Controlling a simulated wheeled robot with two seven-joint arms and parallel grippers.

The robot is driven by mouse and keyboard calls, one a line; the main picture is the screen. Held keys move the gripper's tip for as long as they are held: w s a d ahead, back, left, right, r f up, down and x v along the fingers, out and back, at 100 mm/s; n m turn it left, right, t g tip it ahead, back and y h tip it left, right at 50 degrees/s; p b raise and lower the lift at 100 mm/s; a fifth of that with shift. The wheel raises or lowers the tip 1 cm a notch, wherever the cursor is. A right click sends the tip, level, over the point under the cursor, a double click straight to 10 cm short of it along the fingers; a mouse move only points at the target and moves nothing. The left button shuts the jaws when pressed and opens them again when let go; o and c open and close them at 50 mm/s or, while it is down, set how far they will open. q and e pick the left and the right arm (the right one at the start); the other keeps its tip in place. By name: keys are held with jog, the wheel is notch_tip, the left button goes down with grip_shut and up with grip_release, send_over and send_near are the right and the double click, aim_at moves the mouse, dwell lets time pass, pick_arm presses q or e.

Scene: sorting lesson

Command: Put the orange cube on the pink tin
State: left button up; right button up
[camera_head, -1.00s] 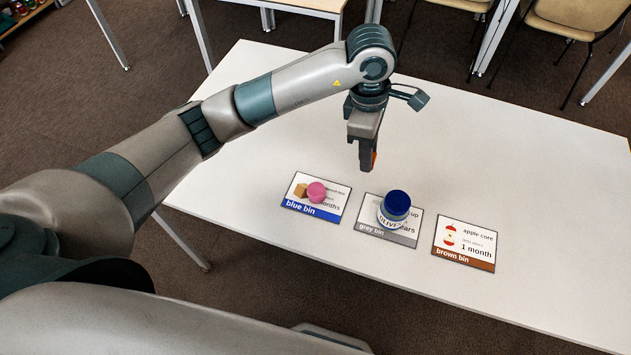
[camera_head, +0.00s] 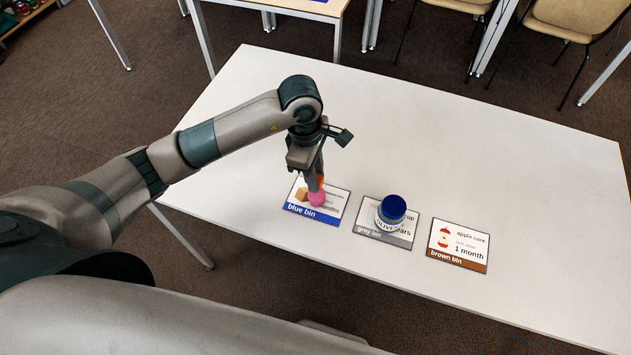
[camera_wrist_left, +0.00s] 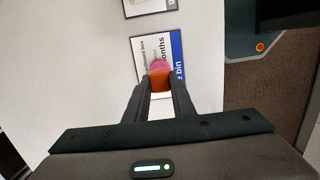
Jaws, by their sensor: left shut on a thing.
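The pink tin (camera_head: 317,199) stands on the blue bin card (camera_head: 331,213); it also shows in the left wrist view (camera_wrist_left: 161,65). My left gripper (camera_head: 316,184) points down over the tin. It is shut on the orange cube (camera_wrist_left: 160,81), which sits between the fingertips in the left wrist view. In the head view only a sliver of the cube shows by the fingers. The cube is at or just above the tin's top; I cannot tell whether they touch. My right gripper is not in view.
A blue-lidded jar (camera_head: 392,209) stands on the grey bin card (camera_head: 369,233) to the right. The brown bin card (camera_head: 459,246) lies further right with nothing on it. The white table (camera_head: 480,150) is clear behind and to the right of the cards.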

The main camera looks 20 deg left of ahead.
pick_arm(q)
jog(key=shift+f, duration=0.1)
notch_tip(320, 180, down, 3)
jog(key=shift+r+p, duration=0.2)
jog(key=shift+p, duration=0.55)
jog(key=shift+f, duration=0.55)
jog(key=shift+f, duration=0.2)
jog(key=o, duration=1)
jog(key=shift+r, duration=0.1)
jog(key=shift+r, duration=0.1)
